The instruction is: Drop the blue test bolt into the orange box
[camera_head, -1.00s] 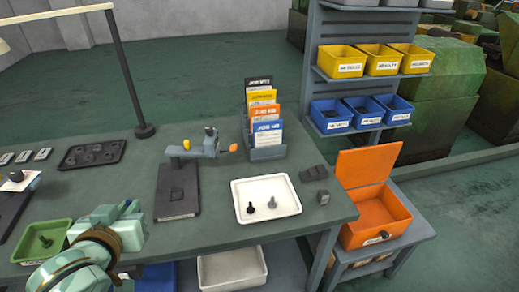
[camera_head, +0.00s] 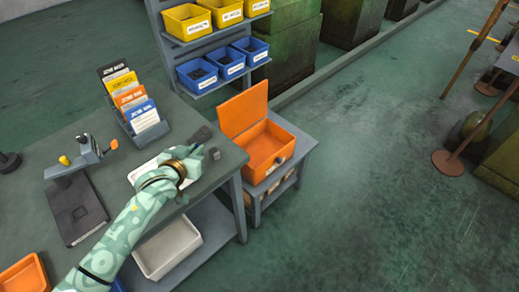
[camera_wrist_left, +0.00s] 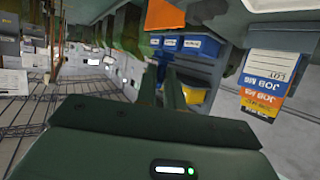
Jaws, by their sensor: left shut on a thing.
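The orange box (camera_head: 263,152) stands on a low grey stand right of the bench, with its lid (camera_head: 243,108) raised at the back. Orange, probably this box, shows at the top of the left wrist view (camera_wrist_left: 163,14). My left gripper (camera_head: 193,153) is over the white tray on the bench, left of the box and apart from it. My right gripper is not in view.
A card rack (camera_head: 143,124) stands behind, and blue bins (camera_head: 223,64) hang on a shelf behind the box. The white tray (camera_head: 139,172) is partly covered by my arm. Floor to the right is open.

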